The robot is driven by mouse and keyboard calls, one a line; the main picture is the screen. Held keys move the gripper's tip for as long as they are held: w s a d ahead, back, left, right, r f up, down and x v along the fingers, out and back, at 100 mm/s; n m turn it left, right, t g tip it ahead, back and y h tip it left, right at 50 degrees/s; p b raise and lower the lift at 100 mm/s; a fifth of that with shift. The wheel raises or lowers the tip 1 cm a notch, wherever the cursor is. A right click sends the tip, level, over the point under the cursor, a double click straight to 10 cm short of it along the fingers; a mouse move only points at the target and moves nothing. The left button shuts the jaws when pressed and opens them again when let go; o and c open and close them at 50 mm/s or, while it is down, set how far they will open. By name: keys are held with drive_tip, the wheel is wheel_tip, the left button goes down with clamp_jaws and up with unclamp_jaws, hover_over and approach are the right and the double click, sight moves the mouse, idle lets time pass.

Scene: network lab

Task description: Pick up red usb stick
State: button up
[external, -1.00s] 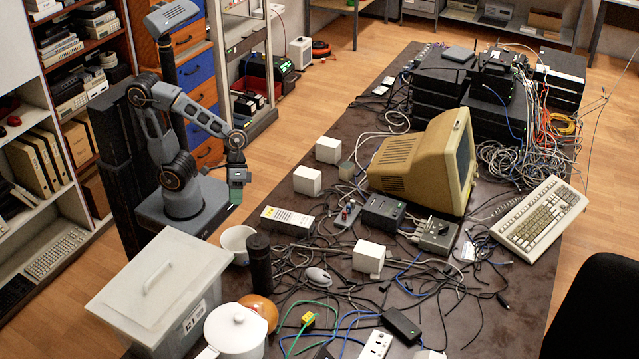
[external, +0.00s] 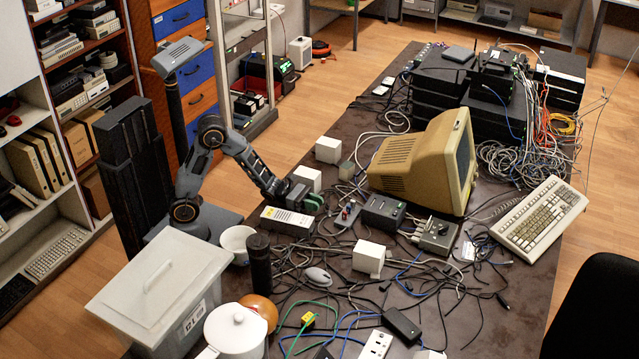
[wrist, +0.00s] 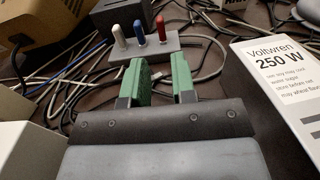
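The red usb stick (wrist: 161,27) stands upright in a grey hub (wrist: 165,47), beside a blue stick (wrist: 138,33) and a white stick (wrist: 117,35). In the external view the hub (external: 340,221) lies on the dark table, with the red stick (external: 345,212) small on it. My gripper (wrist: 162,75) has two green fingers, open with a clear gap and nothing between them. In the external view my gripper (external: 313,202) hangs low, just left of the hub. In the wrist view the sticks stand beyond the fingertips.
A white "250 W" box (wrist: 285,85) is close on the right of my gripper; it also shows in the external view (external: 287,221). White blocks (external: 306,178) stand on the other side. A dark power box (external: 384,211) sits behind the hub. Loose cables surround it.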

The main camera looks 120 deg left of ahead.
sight(346, 213)
drive_tip(key=w, duration=1.2)
drive_tip(key=shift+b, duration=0.35)
drive_tip(key=shift+c, duration=0.2)
clamp_jaws()
